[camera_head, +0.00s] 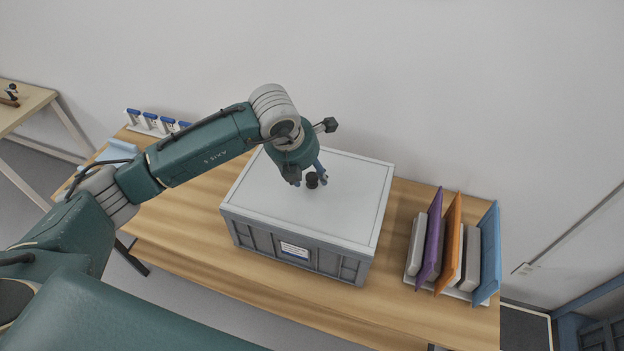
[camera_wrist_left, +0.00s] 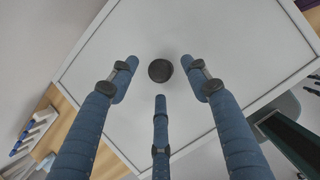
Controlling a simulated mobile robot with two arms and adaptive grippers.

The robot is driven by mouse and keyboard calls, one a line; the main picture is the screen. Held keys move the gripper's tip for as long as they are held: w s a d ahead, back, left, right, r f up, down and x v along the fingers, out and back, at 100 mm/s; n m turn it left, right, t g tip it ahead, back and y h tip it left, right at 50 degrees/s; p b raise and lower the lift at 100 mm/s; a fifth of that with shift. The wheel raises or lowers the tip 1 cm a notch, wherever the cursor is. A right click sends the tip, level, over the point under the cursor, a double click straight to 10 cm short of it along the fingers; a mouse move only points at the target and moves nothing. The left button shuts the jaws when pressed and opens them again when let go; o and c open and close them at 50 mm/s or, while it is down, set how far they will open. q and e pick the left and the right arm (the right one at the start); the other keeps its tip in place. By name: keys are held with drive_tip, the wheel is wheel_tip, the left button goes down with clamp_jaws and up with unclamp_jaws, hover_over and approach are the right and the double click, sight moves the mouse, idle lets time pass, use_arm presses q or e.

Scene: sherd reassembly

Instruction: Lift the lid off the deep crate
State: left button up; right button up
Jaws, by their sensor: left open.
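The deep crate (camera_head: 266,238) is a grey box with a white label on its front, standing on the wooden table. Its lid (camera_head: 350,195) is flat and pale, lies on top of the crate and has a small round black knob (camera_head: 312,181) near the middle. My left gripper (camera_head: 310,180) is over the lid with its blue fingers spread around the knob. In the left wrist view the knob (camera_wrist_left: 160,70) sits between the open fingertips (camera_wrist_left: 162,85), with gaps between it and each finger. The crate's inside is hidden by the lid. My right gripper is not in view.
The wooden table (camera_head: 185,237) has free room left of the crate. A rack at the right holds purple (camera_head: 430,235), orange (camera_head: 449,242) and blue (camera_head: 487,255) panels. Blue-topped items (camera_head: 150,119) stand in a row at the back left. A white wall is behind.

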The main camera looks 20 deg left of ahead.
use_arm(q)
drive_tip(key=shift+x, duration=0.9)
drive_tip(key=shift+r, duration=0.1)
clamp_jaws()
drive_tip(key=shift+w, duration=0.1)
drive_tip(key=shift+r, duration=0.2)
